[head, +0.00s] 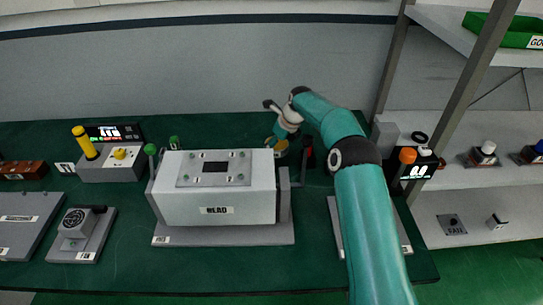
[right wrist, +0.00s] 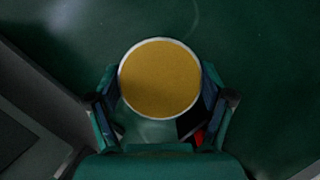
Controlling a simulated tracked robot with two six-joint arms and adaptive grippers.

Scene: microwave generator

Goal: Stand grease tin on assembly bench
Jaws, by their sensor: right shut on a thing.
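The grease tin (right wrist: 160,78) is round with a yellow top and a pale rim, seen from above in the right wrist view. It also shows small in the head view (head: 281,146), behind the right end of the grey head unit. My right gripper (right wrist: 160,95) is shut on the tin, one finger on each side. In the head view my right gripper (head: 279,138) is over the back of the green assembly bench (head: 350,282). Whether the tin touches the bench is hard to tell. My left gripper is not in view.
The grey unit labelled HEAD (head: 215,210) stands in front of the tin. A small dark item with a red top (head: 307,148) is close on its right. A console with a yellow lever (head: 110,160) and a fan plate (head: 82,235) are on the left. Shelves (head: 480,185) stand at right.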

